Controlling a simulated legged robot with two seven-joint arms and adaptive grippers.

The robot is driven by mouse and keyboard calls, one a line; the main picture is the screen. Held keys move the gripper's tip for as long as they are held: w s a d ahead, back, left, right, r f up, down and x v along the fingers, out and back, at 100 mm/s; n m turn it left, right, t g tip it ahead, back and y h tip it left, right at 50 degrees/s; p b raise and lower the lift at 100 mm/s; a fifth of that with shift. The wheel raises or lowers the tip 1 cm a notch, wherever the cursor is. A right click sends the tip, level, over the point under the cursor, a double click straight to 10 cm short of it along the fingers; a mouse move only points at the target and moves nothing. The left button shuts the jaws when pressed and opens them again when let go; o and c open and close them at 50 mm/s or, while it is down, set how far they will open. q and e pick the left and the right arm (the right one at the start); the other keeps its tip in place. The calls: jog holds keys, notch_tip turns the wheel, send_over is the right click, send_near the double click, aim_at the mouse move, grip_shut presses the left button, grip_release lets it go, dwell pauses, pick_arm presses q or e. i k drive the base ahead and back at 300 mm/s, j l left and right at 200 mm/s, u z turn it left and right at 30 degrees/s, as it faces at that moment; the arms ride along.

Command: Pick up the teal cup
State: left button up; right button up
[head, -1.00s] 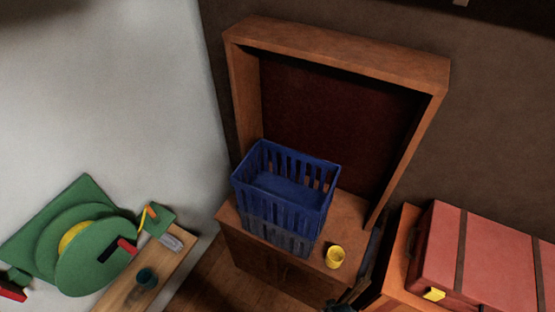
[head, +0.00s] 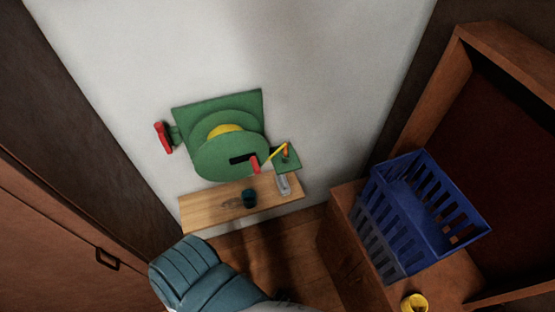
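The teal cup (head: 249,197) is small and dark and stands on a light wooden shelf (head: 205,212) in the head view. The shelf is below a green machine on the white wall. The cup is near the middle of the shelf, left of a small clear glass-like item (head: 283,185). Nothing is touching the cup that I can see. Neither of my grippers shows clearly in the head view.
A green machine (head: 228,155) with red handles is above the shelf. A blue basket (head: 385,235) and a yellow cup (head: 414,302) are on a wooden cabinet at the right. A blue-teal padded seat (head: 188,272) is at the bottom. Wooden floor shows between.

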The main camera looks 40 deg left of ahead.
aim_at(248, 196)
jog(key=u, duration=1.75)
